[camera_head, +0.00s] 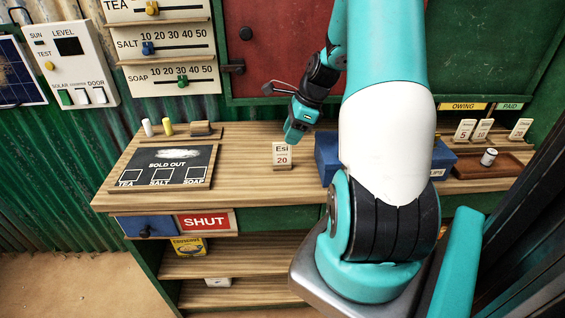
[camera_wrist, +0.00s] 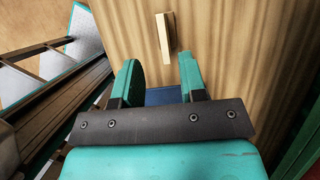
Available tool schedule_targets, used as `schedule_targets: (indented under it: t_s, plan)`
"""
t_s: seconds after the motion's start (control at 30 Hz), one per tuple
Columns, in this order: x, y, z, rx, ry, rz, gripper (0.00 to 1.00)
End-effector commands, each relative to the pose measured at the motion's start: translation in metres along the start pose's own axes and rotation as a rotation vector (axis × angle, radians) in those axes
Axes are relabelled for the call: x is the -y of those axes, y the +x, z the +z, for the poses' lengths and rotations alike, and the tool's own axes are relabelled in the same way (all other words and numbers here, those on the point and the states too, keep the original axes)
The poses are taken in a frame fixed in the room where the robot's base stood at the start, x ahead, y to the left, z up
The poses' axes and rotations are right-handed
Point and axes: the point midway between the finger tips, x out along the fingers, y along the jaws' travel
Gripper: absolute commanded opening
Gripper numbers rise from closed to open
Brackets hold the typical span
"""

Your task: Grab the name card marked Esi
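The Esi name card (camera_head: 282,154) is a small cream card marked "Esi" and "20". It stands upright on the wooden counter, left of the blue box. My gripper (camera_head: 292,136) is above and just behind it in the head view, apparently not touching it. In the wrist view the card (camera_wrist: 165,37) shows from above as a thin upright slab, beyond the fingertips. My gripper (camera_wrist: 160,72) is open there, with two teal fingers apart and nothing between them but counter and a patch of blue.
The blue box (camera_head: 327,160) is partly hidden behind my arm. The sold-out board (camera_head: 165,183) lies on the left of the counter (camera_head: 245,185). Several other cards (camera_head: 464,131) stand at the right by a brown tray (camera_head: 490,171) and a small white roll (camera_head: 488,157).

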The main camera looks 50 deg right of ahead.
Motion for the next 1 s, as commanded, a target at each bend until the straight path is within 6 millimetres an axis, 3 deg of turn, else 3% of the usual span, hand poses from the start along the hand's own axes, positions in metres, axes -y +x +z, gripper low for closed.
schedule_targets:
  t_s: [0.1,0.27,0.6,0.87,1.0]
  plan:
    - [0.0,0.015,0.0,0.0,-0.001,0.002,0.38]
    - [0.001,0.025,0.001,0.0,-0.001,0.001,0.38]
    - [0.006,0.07,0.006,0.0,-0.001,0.001,0.38]
    - [0.006,0.073,0.006,0.0,-0.001,-0.001,0.38]
    - [0.006,0.073,0.006,0.0,-0.001,-0.001,0.08]
